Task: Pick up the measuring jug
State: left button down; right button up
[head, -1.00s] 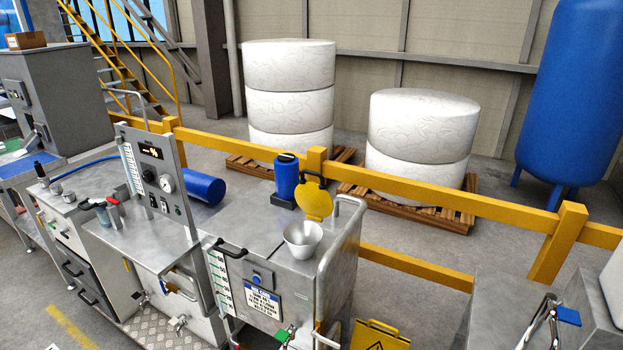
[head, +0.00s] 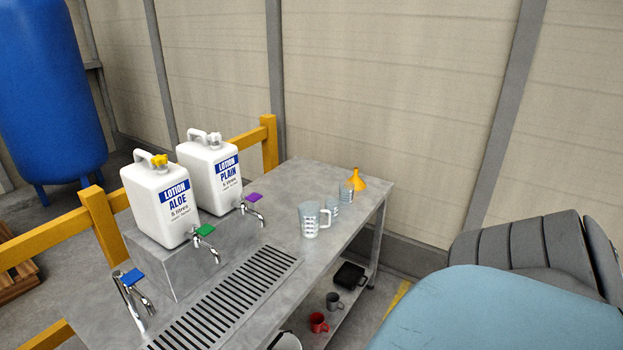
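The measuring jug (head: 310,220) is a clear, greyish vessel with a handle on its right and markings on its side. It stands upright on the metal counter (head: 275,228), right of the drain grating. Two smaller clear marked vessels stand behind it, a nearer one (head: 333,207) and a farther one (head: 347,194). An orange funnel (head: 358,180) is beside the farther one. Neither of my grippers is in view.
White lotion containers, ALOE (head: 160,203) and PLAIN (head: 212,175), stand on a raised block with taps. A red mug (head: 318,322) and other items sit on a lower shelf. A light blue surface (head: 490,310) and grey padded shape (head: 535,250) fill the lower right.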

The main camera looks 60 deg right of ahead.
aim_at(315, 221)
jog(key=z, duration=1.85)
jog(key=i+l+u, duration=0.6)
jog(key=l, duration=0.3)
jog(key=i+l+u, duration=0.15)
jog(key=l, duration=0.2)
jog(key=i+l+u, duration=0.2)
jog(key=l, duration=0.2)
jog(key=i+l+u, duration=0.2)
jog(key=l, duration=0.15)
